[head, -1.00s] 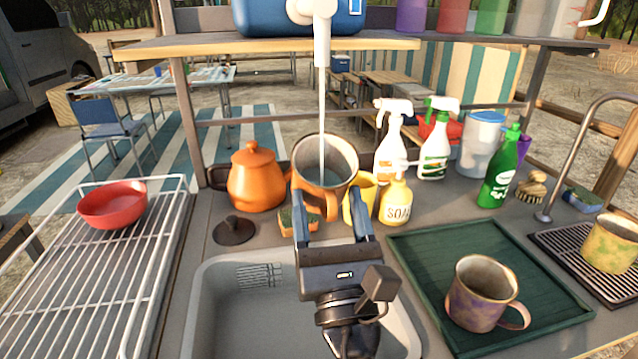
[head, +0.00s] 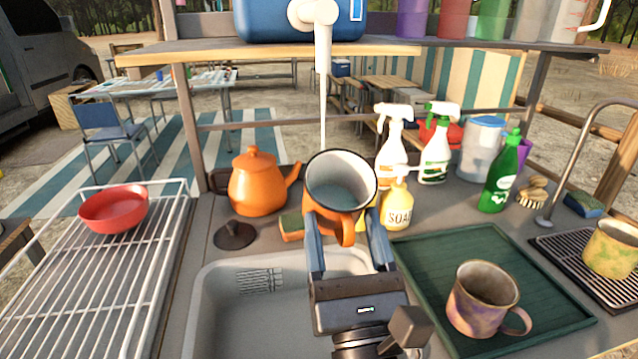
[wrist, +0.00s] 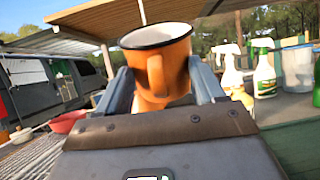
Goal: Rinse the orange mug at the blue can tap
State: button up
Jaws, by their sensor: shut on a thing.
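The orange mug (head: 322,221), white inside with a dark rim, is held upright or slightly tilted above the back edge of the sink (head: 215,300). A grey-blue surface inside it looks like water. My gripper (head: 347,238) is shut on the mug, one finger on each side; the wrist view shows the mug (wrist: 172,75) between the fingers. The blue can (head: 270,22) stands on the shelf above, its white tap (head: 323,45) pointing down. A thin stream (head: 322,110) falls from the tap to the mug's far-left rim; I cannot tell whether it enters or passes behind.
An orange teapot (head: 257,185), a sponge (head: 291,226) and a dark lid (head: 234,236) are left of the mug. A soap bottle (head: 398,208) and spray bottles stand close on its right. A patterned mug (head: 478,305) sits on the green tray (head: 425,262).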

aim_at(353, 236)
jog(key=shift+s+d, duration=0.25)
jog(key=shift+s, duration=0.4)
jog(key=shift+s+d, duration=0.2)
jog(key=shift+s, duration=0.45)
jog(key=shift+s+d, duration=0.25)
jog(key=shift+s, duration=0.4)
jog(key=shift+r, duration=0.1)
jog(key=s+d+r+p, duration=0.1)
jog(key=s+r+p, duration=0.2)
jog(key=s+r, duration=0.1)
jog(key=shift+s+d, duration=0.3)
jog(key=shift+s, duration=0.05)
jog(key=shift+s+f, duration=0.1)
dwell(0.4)
